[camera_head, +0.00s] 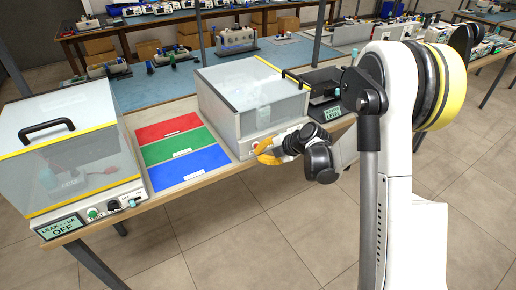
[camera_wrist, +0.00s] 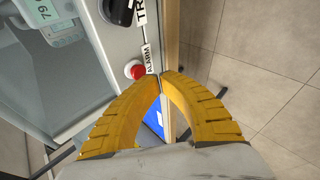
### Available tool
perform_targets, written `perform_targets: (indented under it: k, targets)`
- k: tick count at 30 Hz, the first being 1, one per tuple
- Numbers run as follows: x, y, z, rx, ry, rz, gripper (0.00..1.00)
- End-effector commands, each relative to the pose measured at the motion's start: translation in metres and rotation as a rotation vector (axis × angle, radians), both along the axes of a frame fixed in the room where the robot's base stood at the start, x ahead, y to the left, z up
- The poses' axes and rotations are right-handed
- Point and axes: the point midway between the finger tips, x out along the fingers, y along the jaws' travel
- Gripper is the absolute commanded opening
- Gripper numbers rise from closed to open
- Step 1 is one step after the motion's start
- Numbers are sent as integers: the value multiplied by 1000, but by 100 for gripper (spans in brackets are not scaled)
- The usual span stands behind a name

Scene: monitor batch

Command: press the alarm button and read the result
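The red alarm button (camera_wrist: 136,70) shows in the wrist view on a grey panel, beside a white label reading ALARM (camera_wrist: 149,58). My gripper (camera_wrist: 161,75) has yellow fingers whose tips meet just to the right of the button, with no object between them. I cannot tell whether they touch the panel. In the head view my gripper (camera_head: 262,154) is at the front of the middle grey machine (camera_head: 240,136) with a clear lid.
A left machine (camera_head: 92,206) has a closed clear lid and a display (camera_head: 61,227) showing OFF. Red, green and blue mats (camera_head: 180,150) lie between the machines. A black knob (camera_wrist: 117,11) is near the button. Tiled floor (camera_head: 240,225) is open in front.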

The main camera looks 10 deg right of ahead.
Motion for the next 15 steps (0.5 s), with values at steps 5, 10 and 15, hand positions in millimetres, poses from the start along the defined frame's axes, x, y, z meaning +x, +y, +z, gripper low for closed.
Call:
perform_targets:
  k: [5,10,15]
  targets:
    - [-6,-2,0,1,0,-1,0]
    - [-23,-8,-1,0,-1,-1,0]
    - [-41,-13,-1,1,0,-1,0]
